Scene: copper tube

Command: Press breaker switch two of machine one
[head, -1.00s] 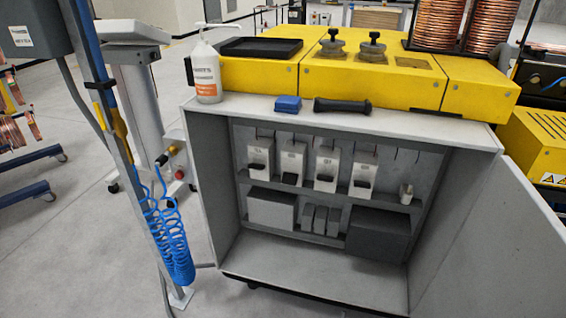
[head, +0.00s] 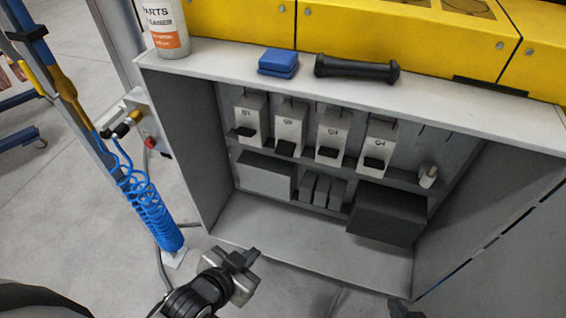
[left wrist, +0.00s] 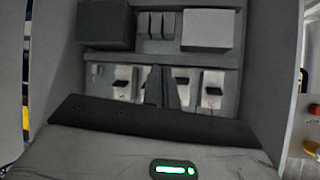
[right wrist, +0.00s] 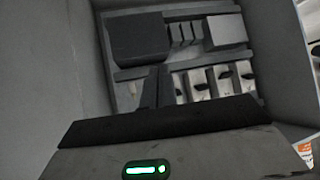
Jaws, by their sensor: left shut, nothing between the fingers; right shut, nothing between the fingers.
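The open grey cabinet (head: 170,120) of the yellow machine (head: 400,40) holds a row of white breakers with black levers, marked Q1 to Q4. Breaker Q2 (head: 289,125) is second from the left in the head view. The wrist views show the row upside down; Q2 is right of the fingers in the left wrist view (left wrist: 182,84). My left gripper (head: 243,262) is shut and empty, in front of the cabinet's lower front edge, apart from the breakers. My right gripper (right wrist: 157,86) is shut and empty, facing the cabinet. Only a dark bit of it shows at the head view's bottom edge.
Grey boxes (head: 264,178) sit below the breakers. The open door (head: 490,240) bounds the right side. A blue block (head: 278,63), a black handle (head: 356,70) and a bottle (head: 165,25) stand on the ledge. A post with a blue coiled hose (head: 150,210) stands left.

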